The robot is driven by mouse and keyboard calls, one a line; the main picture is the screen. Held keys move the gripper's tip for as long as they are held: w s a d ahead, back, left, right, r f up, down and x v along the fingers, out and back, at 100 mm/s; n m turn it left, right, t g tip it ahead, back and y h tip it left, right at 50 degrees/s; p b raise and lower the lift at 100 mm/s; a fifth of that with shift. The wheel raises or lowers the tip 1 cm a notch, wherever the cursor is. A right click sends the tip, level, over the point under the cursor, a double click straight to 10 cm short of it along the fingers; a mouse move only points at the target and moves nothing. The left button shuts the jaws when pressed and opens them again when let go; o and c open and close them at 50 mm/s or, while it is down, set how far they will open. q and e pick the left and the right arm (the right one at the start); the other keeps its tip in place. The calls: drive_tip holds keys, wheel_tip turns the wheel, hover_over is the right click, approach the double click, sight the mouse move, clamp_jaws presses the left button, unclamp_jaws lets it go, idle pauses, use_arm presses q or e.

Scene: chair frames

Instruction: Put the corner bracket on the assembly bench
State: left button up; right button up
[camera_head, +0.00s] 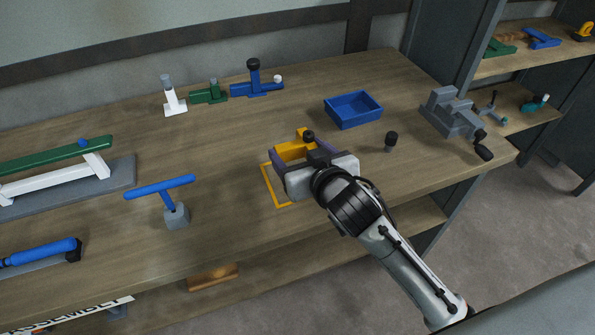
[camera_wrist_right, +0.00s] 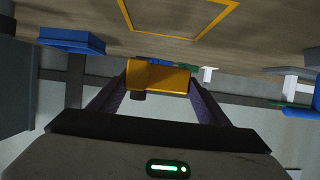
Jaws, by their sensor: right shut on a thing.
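The corner bracket (camera_head: 290,151) is a yellow-orange piece with a black knob. My right gripper (camera_head: 302,149) is shut on it, with one purple finger on each side. The right wrist view also shows the bracket (camera_wrist_right: 165,76) between the fingers. There it appears apart from the wooden top of the assembly bench (camera_head: 235,135). A yellow square outline (camera_head: 267,187) is marked on the bench, just left of and partly behind the gripper. The gripper hides part of the outline and of the bracket. My left gripper is not in view.
A blue tray (camera_head: 353,110), a dark knob (camera_head: 391,141) and a grey vise (camera_head: 453,112) stand to the right. A blue T-handle tool (camera_head: 172,200) and a green-and-white frame (camera_head: 75,165) stand left. Small white, green and blue parts stand at the back. Bench around the outline is clear.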

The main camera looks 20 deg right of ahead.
drive_tip(key=shift+f+b, duration=0.35)
drive_tip(key=shift+f, duration=2.95)
drive_tip(key=shift+f, duration=0.1)
drive_tip(key=shift+f, duration=0.15)
drive_tip(key=o, duration=1.2)
drive_tip(key=shift+o, duration=0.2)
drive_tip(key=shift+r, duration=0.3)
drive_tip(key=v, duration=1.2)
drive_tip(key=shift+d+f, duration=0.1)
drive_tip(key=shift+f, duration=0.05)
